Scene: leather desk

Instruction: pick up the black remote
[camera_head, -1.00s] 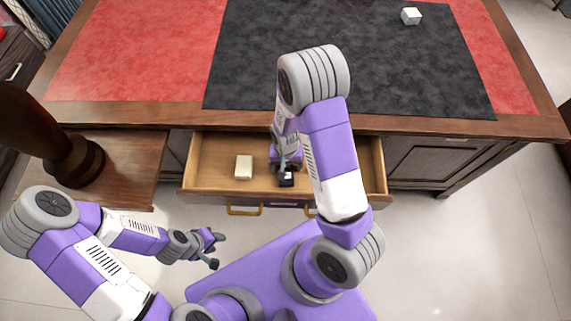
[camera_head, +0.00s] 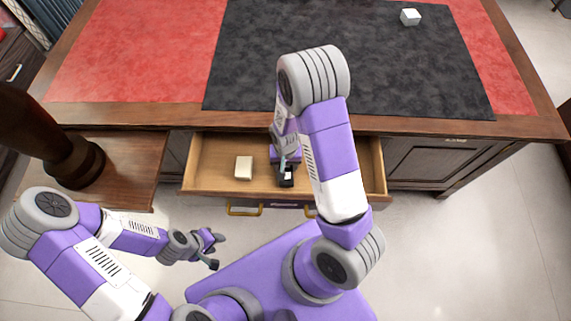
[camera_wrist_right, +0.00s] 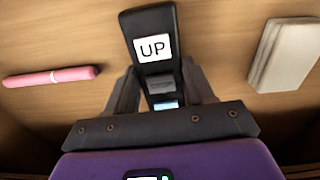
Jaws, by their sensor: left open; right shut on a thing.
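The black remote (camera_wrist_right: 150,22) has a white label reading "UP" and shows in the right wrist view between the fingers of my right gripper (camera_wrist_right: 160,82). That gripper is shut on it. In the head view my right gripper (camera_head: 287,170) is inside the open drawer (camera_head: 215,185), with the dark remote (camera_head: 286,181) at its tip. Whether the remote touches the drawer floor I cannot tell. My left gripper (camera_head: 216,250) is open and empty, low at the left in front of the drawer.
A cream block (camera_head: 243,167) lies in the drawer left of the remote; it also shows in the wrist view (camera_wrist_right: 285,55). A pink stick (camera_wrist_right: 50,76) lies in the drawer too. The desk top (camera_head: 140,50) overhangs behind the drawer. A white cube (camera_head: 410,17) sits far right.

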